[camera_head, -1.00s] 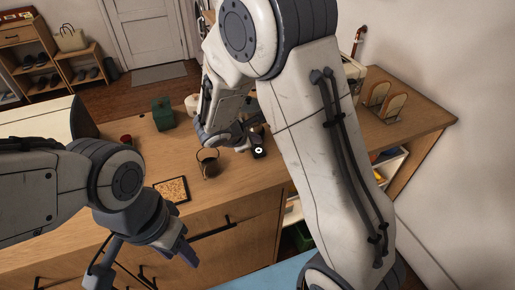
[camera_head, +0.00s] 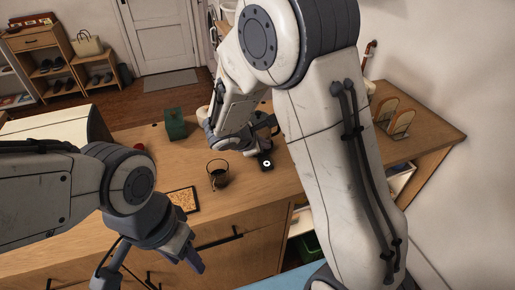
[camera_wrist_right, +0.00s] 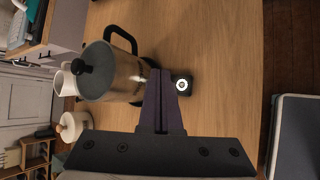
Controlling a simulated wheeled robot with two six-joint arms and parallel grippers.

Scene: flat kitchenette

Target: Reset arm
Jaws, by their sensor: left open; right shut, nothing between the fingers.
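My right arm stretches over the wooden counter (camera_head: 330,190) in the head view. Its gripper (camera_head: 266,127) is partly hidden behind the wrist, above the counter near a small black device with a white ring (camera_head: 266,163). In the right wrist view the purple fingers (camera_wrist_right: 163,103) are together and empty, and the black device (camera_wrist_right: 182,85) shows just beyond them. My left gripper (camera_head: 150,270) hangs low at the counter's front, its fingers apart and nothing between them.
A dark pot with a handle (camera_head: 218,176), a framed square tray (camera_head: 184,199) and a green box (camera_head: 174,123) stand on the counter. A metal pot with a dark lid (camera_wrist_right: 112,72) is close beside the right fingers. A rack (camera_head: 398,117) stands at right.

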